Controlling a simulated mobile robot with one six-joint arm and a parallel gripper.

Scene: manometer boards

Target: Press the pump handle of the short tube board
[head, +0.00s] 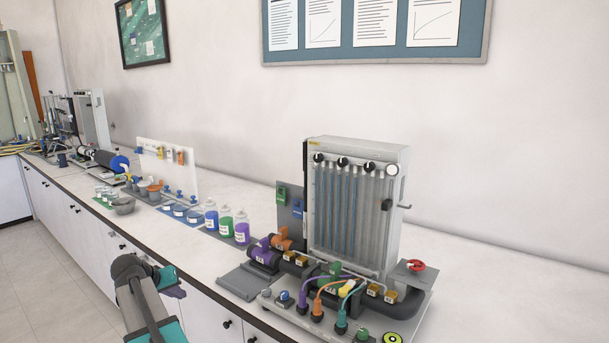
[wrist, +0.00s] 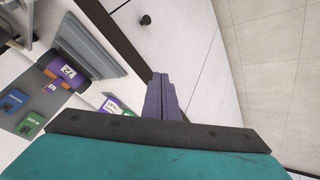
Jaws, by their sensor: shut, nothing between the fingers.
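A grey tube board (head: 355,200) with several vertical tubes and a row of dark knobs on top stands on the counter, right of centre in the head view. I cannot tell whether it is the short tube board. I cannot tell which part is the pump handle. My gripper (head: 177,284) is in front of the counter edge, left of the board and apart from it. In the wrist view its purple fingers (wrist: 162,98) are shut and empty, over the cabinet fronts.
Colored hoses (head: 320,284) and fittings crowd the base before the board. Capped bottles (head: 226,222) and a white panel (head: 167,168) stand farther left. Another apparatus (head: 90,118) is at the far left end. The floor (head: 50,250) before the cabinets is clear.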

